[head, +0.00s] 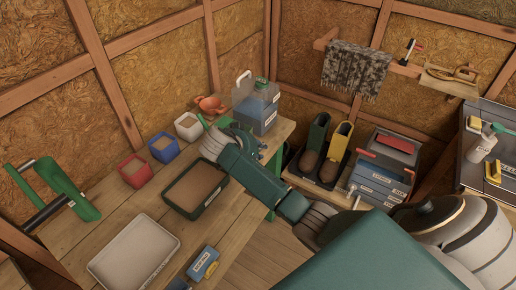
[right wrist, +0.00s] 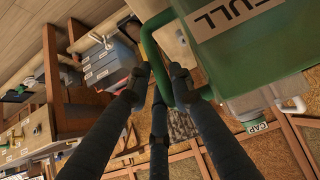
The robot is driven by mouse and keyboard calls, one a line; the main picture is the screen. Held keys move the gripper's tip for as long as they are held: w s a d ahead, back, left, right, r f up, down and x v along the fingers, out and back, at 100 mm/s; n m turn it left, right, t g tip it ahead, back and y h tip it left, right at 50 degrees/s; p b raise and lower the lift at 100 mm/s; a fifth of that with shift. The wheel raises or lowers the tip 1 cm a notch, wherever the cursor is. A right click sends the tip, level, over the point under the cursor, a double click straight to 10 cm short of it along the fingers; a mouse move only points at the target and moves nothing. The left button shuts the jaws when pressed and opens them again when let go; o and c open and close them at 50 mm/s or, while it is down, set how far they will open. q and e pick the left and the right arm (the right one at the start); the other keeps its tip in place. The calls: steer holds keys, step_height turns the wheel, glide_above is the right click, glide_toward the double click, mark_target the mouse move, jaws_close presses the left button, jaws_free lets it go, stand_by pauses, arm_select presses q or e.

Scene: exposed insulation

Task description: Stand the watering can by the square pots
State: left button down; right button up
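The watering can (right wrist: 240,45) is green with a "FULL" label and fills the upper right of the right wrist view. A green bar of it, apparently the handle, runs between the dark fingers of my right gripper (right wrist: 160,75). I cannot tell whether they are closed on it. In the head view my right gripper (head: 238,133) is over the far end of the table and hides most of the can. A green end (head: 203,122) shows beside my wrist. Red (head: 135,170), blue (head: 164,148) and white (head: 188,126) square pots stand left of it. My left gripper is not in view.
A water jug (head: 258,107) stands just beyond my right gripper, with an orange object (head: 210,105) to its left. A soil tray (head: 183,211) and a white tray (head: 135,262) lie nearer. A green frame (head: 65,190) is at left. Boots (head: 317,145) stand beyond the table.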

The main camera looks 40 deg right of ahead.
steer(key=shift+o, duration=1.1)
steer(key=shift+s, duration=0.1)
steer(key=b+v, duration=0.1)
steer(key=v, duration=1.1)
steer(key=shift+b, duration=0.4)
steer(key=shift+a, duration=0.1)
